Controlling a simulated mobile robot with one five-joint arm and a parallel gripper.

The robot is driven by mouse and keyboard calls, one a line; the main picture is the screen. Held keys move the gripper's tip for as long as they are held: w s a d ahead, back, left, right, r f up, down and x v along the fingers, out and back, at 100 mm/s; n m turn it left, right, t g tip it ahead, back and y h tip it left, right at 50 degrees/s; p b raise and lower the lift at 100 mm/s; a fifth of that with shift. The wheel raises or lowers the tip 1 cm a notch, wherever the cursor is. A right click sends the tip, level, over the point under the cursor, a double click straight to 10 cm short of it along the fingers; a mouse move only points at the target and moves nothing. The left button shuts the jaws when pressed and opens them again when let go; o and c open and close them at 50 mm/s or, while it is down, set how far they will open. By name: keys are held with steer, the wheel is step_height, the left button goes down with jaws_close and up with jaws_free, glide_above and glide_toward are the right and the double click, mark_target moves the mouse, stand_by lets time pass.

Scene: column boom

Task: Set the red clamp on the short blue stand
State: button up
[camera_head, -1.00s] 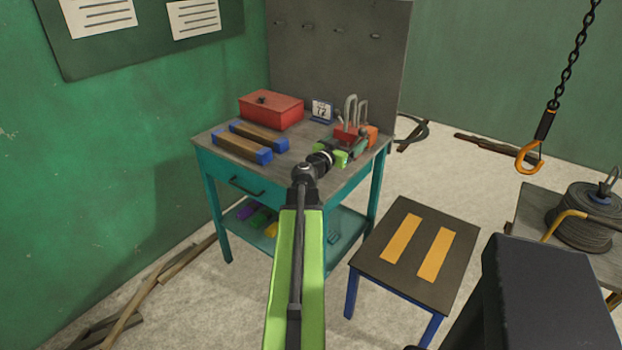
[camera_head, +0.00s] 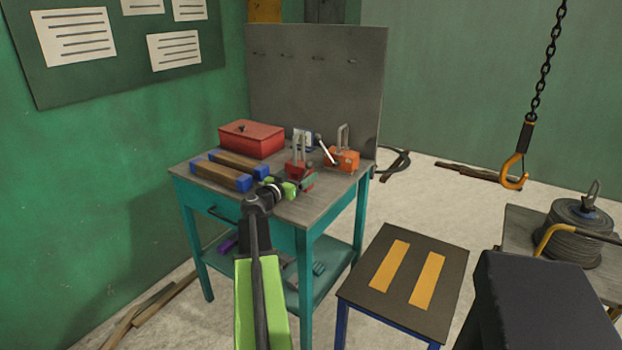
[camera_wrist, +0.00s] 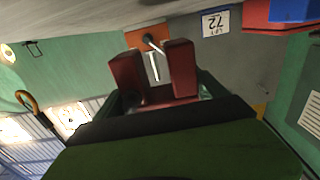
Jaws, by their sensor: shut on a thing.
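The red clamp (camera_head: 293,169), with an upright metal handle, is over the right part of the teal workbench (camera_head: 308,212). My gripper (camera_head: 303,182) is shut on it at the end of my green arm. I cannot tell whether its base touches the bench top. In the wrist view, red blocks stand close ahead of my gripper, and which parts are clamp is unclear. The short blue stand (camera_head: 452,262) is right of the bench, lower, with a dark top, two yellow strips and blue legs. Its top is bare otherwise.
An orange clamp (camera_head: 344,160) stands right of the red one. A number card (camera_wrist: 216,23), a red box (camera_head: 251,139) and blue-ended wooden bars (camera_head: 228,175) are also on the bench. A hook (camera_head: 515,172) hangs on a chain at right. A cable spool (camera_head: 577,232) stands far right.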

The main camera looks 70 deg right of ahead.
steer(key=shift+w, duration=0.15)
steer(key=shift+f+b, duration=1.95)
steer(key=shift+f, duration=0.05)
steer(key=o, duration=2)
steer(key=v, duration=1.7)
steer(key=shift+a+r, duration=0.2)
steer(key=shift+a, duration=0.1)
